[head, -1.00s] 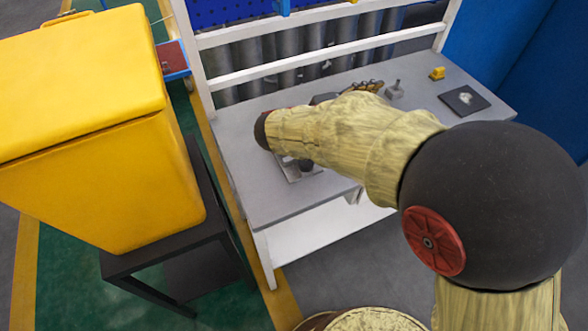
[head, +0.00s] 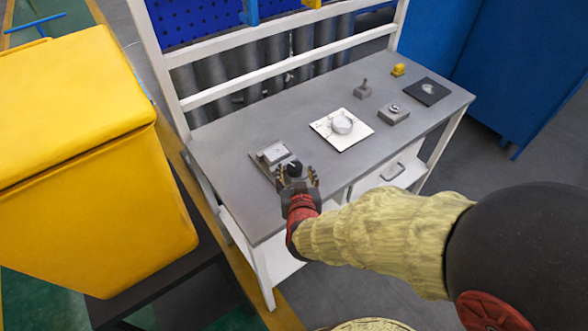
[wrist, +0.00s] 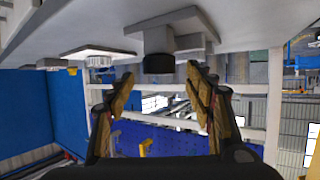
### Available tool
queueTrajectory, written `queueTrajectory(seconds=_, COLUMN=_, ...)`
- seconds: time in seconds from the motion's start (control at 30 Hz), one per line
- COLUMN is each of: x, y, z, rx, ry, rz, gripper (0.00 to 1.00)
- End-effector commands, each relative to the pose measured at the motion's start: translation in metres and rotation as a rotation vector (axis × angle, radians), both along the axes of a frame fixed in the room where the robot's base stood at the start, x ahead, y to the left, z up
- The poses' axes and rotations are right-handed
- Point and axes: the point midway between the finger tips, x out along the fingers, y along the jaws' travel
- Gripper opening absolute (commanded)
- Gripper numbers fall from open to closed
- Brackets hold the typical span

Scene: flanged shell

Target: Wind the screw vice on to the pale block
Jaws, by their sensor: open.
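The screw vice (head: 266,168) is a flat grey fixture at the left front of the grey bench. Its pale block (head: 274,152) sits on it, and a black round knob (head: 294,167) is at its near right side. My gripper (head: 299,176) is open at the bench's front edge, its fingers either side of the knob in the head view. In the wrist view, which is upside down, the black knob (wrist: 158,63) shows between and just beyond my open fingertips (wrist: 160,78). Contact with the knob cannot be told. I cannot tell whether the vice touches the pale block.
A white plate with a round part (head: 350,138) lies mid-bench. Right of it are a grey block with a ring (head: 394,115), a small grey lever block (head: 363,91), a yellow item (head: 398,70) and a dark square pad (head: 427,97). A yellow bin (head: 90,170) stands left.

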Motion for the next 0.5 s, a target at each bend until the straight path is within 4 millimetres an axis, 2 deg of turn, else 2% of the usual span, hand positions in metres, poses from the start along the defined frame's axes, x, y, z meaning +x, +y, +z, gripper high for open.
queueTrajectory(seconds=0.03, x=0.008, y=-0.001, z=-0.007, rx=0.000, ry=0.001, rz=-0.003, gripper=0.53)
queueTrajectory(seconds=0.2, x=0.028, y=0.000, z=-0.014, rx=0.000, ry=-0.001, rz=-0.003, gripper=0.53)
queueTrajectory(seconds=0.5, x=0.039, y=0.002, z=-0.016, rx=0.000, ry=-0.001, rz=-0.001, gripper=0.53)
